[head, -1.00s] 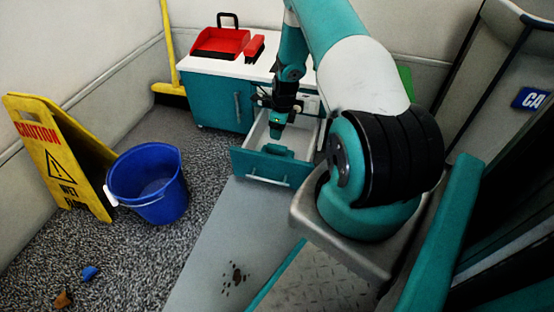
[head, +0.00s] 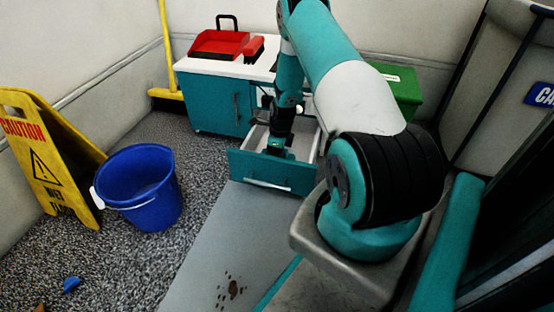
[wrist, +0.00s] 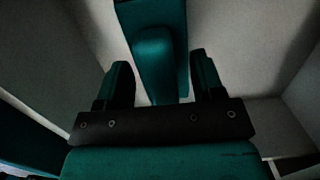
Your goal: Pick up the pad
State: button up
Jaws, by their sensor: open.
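The pad (wrist: 153,55) is teal, with a raised rounded grip on a flatter base, and lies in the open drawer (head: 268,172). In the wrist view its near end reaches between the two dark fingers of my gripper (wrist: 162,82), with light gaps on both sides. The fingers are open and hold nothing. In the head view my gripper (head: 276,147) points down inside the drawer, and it and the drawer front hide most of the pad.
The drawer's pale walls stand close around my gripper. The teal cabinet (head: 215,104) carries a red dustpan (head: 220,45) and a red brush (head: 254,49). A blue bucket (head: 140,190), a yellow caution sign (head: 45,165) and a green bin (head: 403,90) stand around.

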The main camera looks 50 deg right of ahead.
jog(key=c, duration=1)
jog(key=shift+r, duration=0.15)
notch_tip(320, 180, up, 20)
jog(key=p, duration=1.1)
jog(key=shift+o, duration=1.3)
jog(key=shift+c, duration=0.9)
